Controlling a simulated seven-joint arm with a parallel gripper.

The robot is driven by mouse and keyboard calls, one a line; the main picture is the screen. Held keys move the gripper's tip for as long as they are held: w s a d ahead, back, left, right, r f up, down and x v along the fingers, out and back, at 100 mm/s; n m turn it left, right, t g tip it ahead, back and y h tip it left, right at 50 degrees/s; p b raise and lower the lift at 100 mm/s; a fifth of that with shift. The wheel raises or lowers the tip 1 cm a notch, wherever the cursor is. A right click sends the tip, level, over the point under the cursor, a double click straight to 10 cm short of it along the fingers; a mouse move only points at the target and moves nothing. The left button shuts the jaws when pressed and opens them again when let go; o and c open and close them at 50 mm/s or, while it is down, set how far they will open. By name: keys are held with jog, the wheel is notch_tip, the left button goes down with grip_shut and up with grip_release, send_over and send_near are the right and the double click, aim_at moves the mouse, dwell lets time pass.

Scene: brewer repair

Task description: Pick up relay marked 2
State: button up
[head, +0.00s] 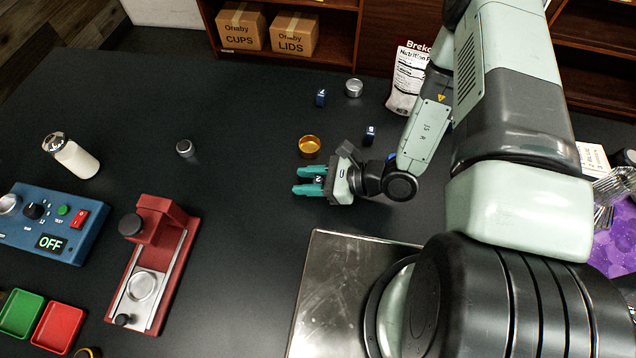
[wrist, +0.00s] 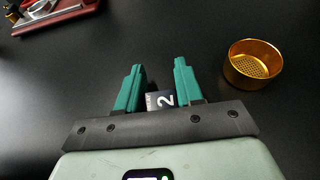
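The relay marked 2 (wrist: 160,100) is a small dark block with a white "2" on its upper face. In the wrist view it sits between the two teal fingers of my gripper (wrist: 158,82), close to the palm. The fingers stand apart on either side of it, with narrow gaps visible, so my gripper looks open around it. In the head view my gripper (head: 310,181) is low over the black table, pointing left, with the relay (head: 318,180) partly hidden between the fingers.
A gold filter basket (head: 309,146) is close to my gripper; it also shows in the wrist view (wrist: 252,65). Two other dark blue relays (head: 321,97) (head: 369,136) stand farther back. A metal plate (head: 325,275) lies in front.

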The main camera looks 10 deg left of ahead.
jog(key=c, duration=0.3)
